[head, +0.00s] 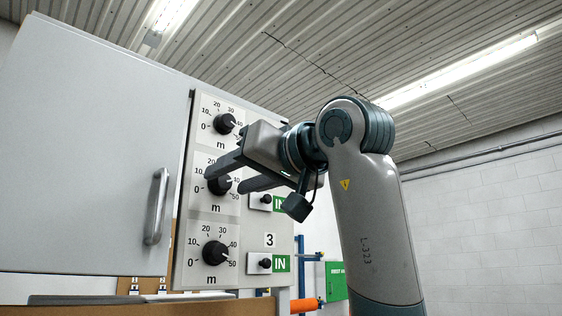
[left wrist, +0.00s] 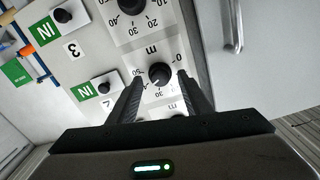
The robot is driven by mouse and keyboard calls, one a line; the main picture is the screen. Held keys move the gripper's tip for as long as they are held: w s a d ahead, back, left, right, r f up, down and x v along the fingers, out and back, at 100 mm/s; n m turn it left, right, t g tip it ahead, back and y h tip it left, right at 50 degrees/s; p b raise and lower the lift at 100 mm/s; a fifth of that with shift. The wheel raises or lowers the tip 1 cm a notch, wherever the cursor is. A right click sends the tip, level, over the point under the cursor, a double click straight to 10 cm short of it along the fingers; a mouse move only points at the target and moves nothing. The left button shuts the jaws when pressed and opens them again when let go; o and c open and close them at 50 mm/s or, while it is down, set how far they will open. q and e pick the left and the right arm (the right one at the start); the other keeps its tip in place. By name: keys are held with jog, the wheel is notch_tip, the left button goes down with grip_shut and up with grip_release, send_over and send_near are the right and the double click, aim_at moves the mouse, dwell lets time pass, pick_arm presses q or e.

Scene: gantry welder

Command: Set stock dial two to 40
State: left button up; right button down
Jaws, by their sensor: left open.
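Stock dial two is the black middle knob (head: 220,184) on a white scale plate marked 0 to 50 m. In the left wrist view the knob (left wrist: 160,74) sits between the two fingertips. My left gripper (head: 224,180) is open, with one finger on each side of the knob in the wrist view. I cannot tell whether the fingers touch it. The gripper covers part of the scale in the head view. The pointer's exact reading is too small to tell. My right gripper is not in view.
Similar dials are above (head: 225,123) and below (head: 215,253). Black switches (head: 266,200) with green IN labels stand to the right, one beside the number 3. A grey door (head: 95,150) with a metal handle (head: 156,207) is at left. Open room lies to the right.

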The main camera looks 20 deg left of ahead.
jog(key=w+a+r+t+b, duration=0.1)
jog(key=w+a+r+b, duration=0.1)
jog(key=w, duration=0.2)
pick_arm(q)
jog(key=b+v, duration=0.5)
jog(key=v, duration=1.1)
jog(key=shift+d+b, duration=0.25)
jog(key=shift+b, duration=0.15)
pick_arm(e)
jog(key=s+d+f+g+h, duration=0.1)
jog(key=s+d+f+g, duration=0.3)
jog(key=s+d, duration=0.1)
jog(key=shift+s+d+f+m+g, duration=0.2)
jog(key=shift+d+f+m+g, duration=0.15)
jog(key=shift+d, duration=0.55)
pick_arm(q)
jog(key=shift+f, duration=0.1)
